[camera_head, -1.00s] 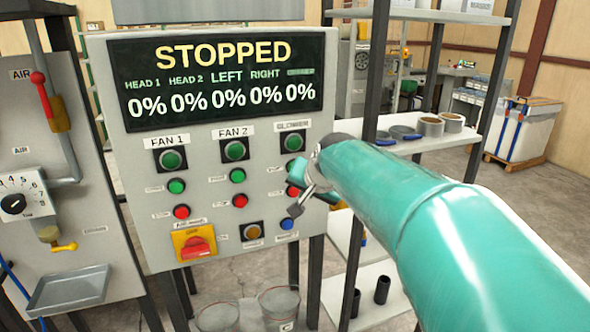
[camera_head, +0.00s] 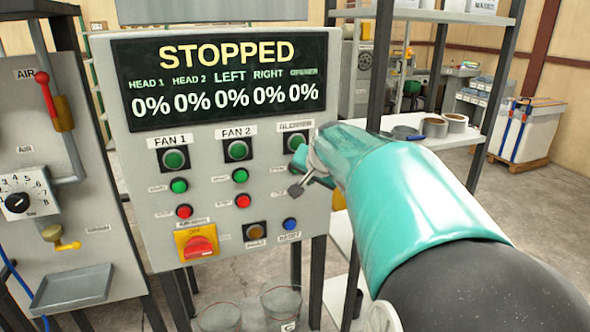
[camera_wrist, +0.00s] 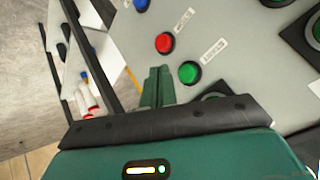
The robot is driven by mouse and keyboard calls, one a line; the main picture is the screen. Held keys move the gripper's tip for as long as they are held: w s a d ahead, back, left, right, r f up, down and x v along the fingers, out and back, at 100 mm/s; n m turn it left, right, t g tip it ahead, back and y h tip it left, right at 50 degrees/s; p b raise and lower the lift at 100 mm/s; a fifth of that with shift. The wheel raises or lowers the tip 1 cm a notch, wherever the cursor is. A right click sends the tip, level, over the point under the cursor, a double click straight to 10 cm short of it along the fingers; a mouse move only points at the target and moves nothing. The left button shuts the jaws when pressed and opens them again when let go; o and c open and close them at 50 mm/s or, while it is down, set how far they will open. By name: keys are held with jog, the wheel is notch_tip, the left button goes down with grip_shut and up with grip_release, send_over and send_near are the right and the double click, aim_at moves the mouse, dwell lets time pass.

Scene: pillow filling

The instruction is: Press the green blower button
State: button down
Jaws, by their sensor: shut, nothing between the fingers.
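The control panel (camera_head: 215,220) stands in front of me, its display reading STOPPED. In the blower column at its right, a large green round light or button (camera_head: 297,142) shows under the blurred label. The smaller green button below it is hidden by my gripper in the head view. In the wrist view that small green button (camera_wrist: 189,72) is just right of my fingertips, with a red button (camera_wrist: 165,43) above it. My gripper (camera_head: 295,190) is shut and empty, in front of the blower column. In the wrist view its fingers (camera_wrist: 157,80) are together; contact with the panel cannot be told.
A blue button (camera_head: 290,224) and the yellow-and-red main switch (camera_head: 199,243) are lower on the panel. Fan 1 and Fan 2 columns have similar green and red buttons to the left. A shelf rack with rolls (camera_head: 435,127) stands right of the panel. Clear buckets (camera_head: 281,305) are below.

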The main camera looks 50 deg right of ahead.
jog(key=shift+w+d, duration=0.45)
jog(key=shift+w, duration=0.35)
jog(key=shift+w+d, duration=0.45)
jog(key=shift+w, duration=0.3)
dwell(0.9)
jog(key=shift+w+d, duration=0.2)
jog(key=shift+w, duration=0.15)
jog(key=shift+w+d, duration=0.25)
jog(key=shift+w, duration=0.2)
dwell(0.7)
jog(key=shift+s+a, duration=0.5)
jog(key=shift+s, duration=0.3)
jog(key=s, duration=0.1)
jog(key=s+a, duration=0.1)
jog(key=s, duration=0.1)
jog(key=s+a, duration=0.1)
jog(key=shift+s+a, duration=0.15)
jog(key=shift+a, duration=0.1)
dwell(0.4)
